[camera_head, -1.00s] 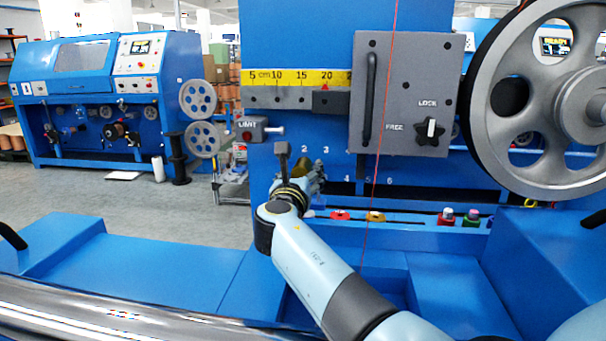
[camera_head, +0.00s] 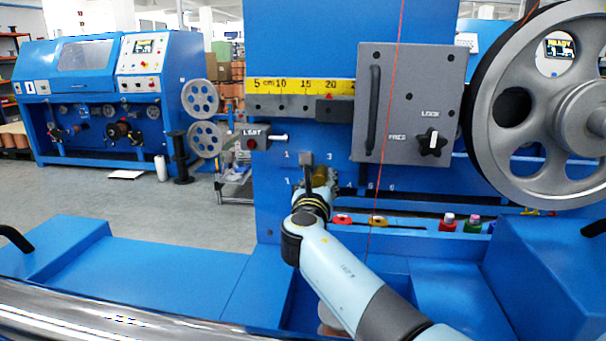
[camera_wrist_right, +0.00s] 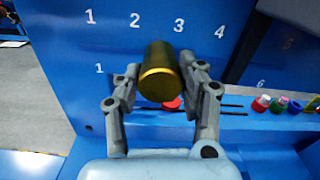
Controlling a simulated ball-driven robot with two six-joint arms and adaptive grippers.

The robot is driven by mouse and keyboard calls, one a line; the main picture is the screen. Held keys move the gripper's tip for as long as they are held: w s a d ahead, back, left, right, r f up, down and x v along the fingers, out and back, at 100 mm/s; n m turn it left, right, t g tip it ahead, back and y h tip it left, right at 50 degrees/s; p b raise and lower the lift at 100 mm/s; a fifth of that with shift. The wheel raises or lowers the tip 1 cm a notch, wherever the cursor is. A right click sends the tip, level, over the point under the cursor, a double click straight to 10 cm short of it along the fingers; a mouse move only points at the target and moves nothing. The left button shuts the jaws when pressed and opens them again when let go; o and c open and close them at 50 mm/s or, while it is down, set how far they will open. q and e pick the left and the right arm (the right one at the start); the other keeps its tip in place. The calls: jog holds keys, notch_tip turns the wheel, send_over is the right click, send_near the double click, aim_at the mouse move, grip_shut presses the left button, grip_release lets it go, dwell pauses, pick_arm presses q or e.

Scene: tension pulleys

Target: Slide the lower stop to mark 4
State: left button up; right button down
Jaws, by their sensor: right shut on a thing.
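A brass cylinder (camera_wrist_right: 158,75), which appears to be the lower stop's knob, stands out from the blue panel. My right gripper (camera_wrist_right: 162,70) is shut on it, one finger on each side. In the right wrist view it lies below the upper marks 2 (camera_wrist_right: 134,19) and 3 (camera_wrist_right: 179,25), left of upper mark 4 (camera_wrist_right: 219,31). Its base on the panel is hidden. In the head view the cylinder (camera_head: 320,177) shows just beyond my right gripper (camera_head: 320,184). My left gripper is not in view.
A dark slot (camera_wrist_right: 232,113) runs right of the gripper. A grey lock box (camera_head: 400,103) and a large wheel (camera_head: 545,105) stand above right. A limit switch (camera_head: 252,140) is above left.

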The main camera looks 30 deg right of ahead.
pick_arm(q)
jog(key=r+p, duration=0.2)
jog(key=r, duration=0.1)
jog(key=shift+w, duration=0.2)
pick_arm(e)
jog(key=s+d, duration=0.4)
jog(key=d, duration=0.1)
jog(key=shift+d, duration=0.2)
jog(key=shift+s, duration=0.1)
jog(key=c, duration=0.8)
grip_release()
jog(key=shift+s+d, duration=0.1)
jog(key=shift+o, duration=0.2)
jog(key=v, duration=1.2)
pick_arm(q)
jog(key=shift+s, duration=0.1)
pick_arm(e)
jog(key=shift+f, duration=0.1)
